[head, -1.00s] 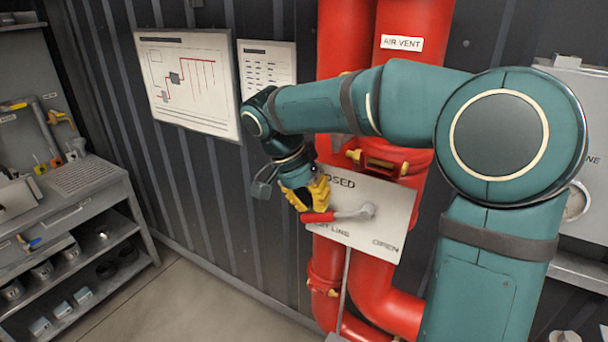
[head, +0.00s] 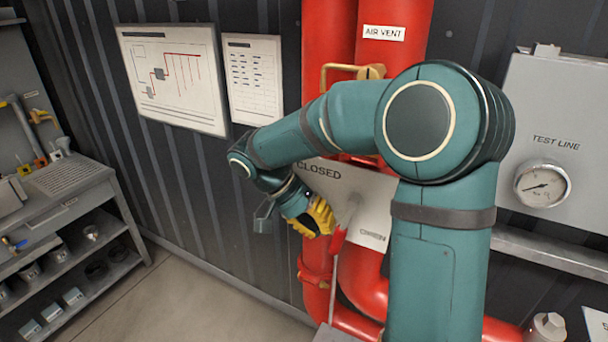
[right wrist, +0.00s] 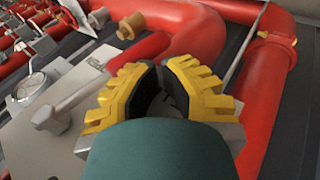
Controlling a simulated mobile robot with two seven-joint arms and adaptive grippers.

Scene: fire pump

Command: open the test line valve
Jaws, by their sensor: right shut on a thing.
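The test line valve lever has a grey hub and a red handle (head: 337,241). In the head view the handle points down and slightly left in front of its grey plate (head: 375,195), lettered CLOSED at upper left and OPEN at lower right. My right gripper (head: 321,216), with yellow fingers, is shut on the handle, left of the hub. In the right wrist view the gripper (right wrist: 158,80) hides the gripped part, and the lever's grey shank (right wrist: 75,105) shows at left. My left gripper is not in view.
Red pipes (head: 330,50) run behind the plate, with a yellow handle (head: 345,72) above it. A test line gauge (head: 542,184) is on a grey panel at right. A shelf unit (head: 75,190) stands at left. Floor between is clear.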

